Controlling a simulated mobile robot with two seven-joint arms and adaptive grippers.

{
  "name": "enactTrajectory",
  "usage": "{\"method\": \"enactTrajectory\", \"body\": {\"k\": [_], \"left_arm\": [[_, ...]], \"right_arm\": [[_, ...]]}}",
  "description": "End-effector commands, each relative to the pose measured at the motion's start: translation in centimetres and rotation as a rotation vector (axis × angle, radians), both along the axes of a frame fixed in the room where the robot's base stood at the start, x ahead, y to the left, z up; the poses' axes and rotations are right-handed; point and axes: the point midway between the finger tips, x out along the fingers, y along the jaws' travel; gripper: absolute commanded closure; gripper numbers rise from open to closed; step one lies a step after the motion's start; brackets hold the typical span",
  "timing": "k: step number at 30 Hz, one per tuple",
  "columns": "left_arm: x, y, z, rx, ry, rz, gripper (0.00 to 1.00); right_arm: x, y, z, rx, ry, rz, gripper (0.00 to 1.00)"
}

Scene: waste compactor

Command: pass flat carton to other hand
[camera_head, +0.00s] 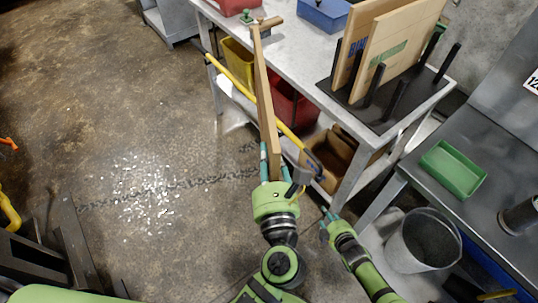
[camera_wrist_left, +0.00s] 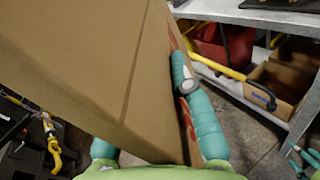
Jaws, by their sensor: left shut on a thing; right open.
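The flat carton (camera_head: 265,95) is a tall brown board seen nearly edge-on in the head view, standing up from my left gripper (camera_head: 271,160). My left gripper is shut on its near, lower end. In the left wrist view the carton (camera_wrist_left: 100,60) fills much of the picture, with a teal finger pressed along its right side; the other finger is mostly hidden behind it. My right gripper (camera_head: 329,217) is open and empty, lower right of the left one and apart from the carton. Its fingers also show at the right edge of the left wrist view (camera_wrist_left: 304,156).
A grey table (camera_head: 290,50) holds a black rack (camera_head: 375,112) with upright cartons (camera_head: 400,40). A yellow-handled tool (camera_head: 240,85), red bin (camera_head: 290,103) and open box (camera_head: 330,155) are below. A green tray (camera_head: 453,168) and grey bucket (camera_head: 420,240) are right. The left floor is mostly clear.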

Motion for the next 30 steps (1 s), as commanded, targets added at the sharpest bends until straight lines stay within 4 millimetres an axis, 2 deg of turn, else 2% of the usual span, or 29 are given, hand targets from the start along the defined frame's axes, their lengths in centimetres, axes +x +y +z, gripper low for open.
{"method": "enactTrajectory", "body": {"k": [1,3,5,9,13,18,21,24,27,30], "left_arm": [[0.0,0.0,0.1,0.0,-0.001,0.0,1.0],[0.0,0.0,0.1,0.0,-0.001,0.0,1.0],[0.0,0.0,0.1,0.0,-0.001,0.0,1.0],[0.0,0.0,0.1,0.0,-0.001,0.0,1.0],[0.0,0.0,0.1,0.0,-0.002,0.0,1.0],[0.0,0.0,0.1,0.0,-0.001,0.0,1.0],[0.0,0.0,0.1,0.0,-0.002,0.0,1.0],[0.0,0.0,0.1,0.0,-0.001,0.0,1.0],[0.0,0.0,0.1,0.0,-0.002,0.0,1.0],[0.0,0.0,0.1,0.0,-0.002,0.0,1.0]], "right_arm": [[-2.4,-0.6,-1.8,0.023,0.067,-0.05,0.51],[-5.5,-1.4,-3.9,0.056,0.152,-0.122,0.51],[-8.2,-2.1,-5.6,0.082,0.224,-0.185,0.51],[-15.0,-3.3,-9.0,0.134,0.388,-0.337,0.51],[-21.6,-4.3,-11.4,0.171,0.532,-0.482,0.51],[-29.6,-5.1,-13.4,0.201,0.69,-0.657,0.51],[-33.1,-5.4,-13.9,0.211,0.755,-0.734,0.51],[-35.4,-5.5,-14.1,0.217,0.798,-0.788,0.51],[-36.7,-5.6,-14.2,0.218,0.822,-0.817,0.51],[-37.2,-5.6,-14.3,0.22,0.83,-0.829,0.51]]}}
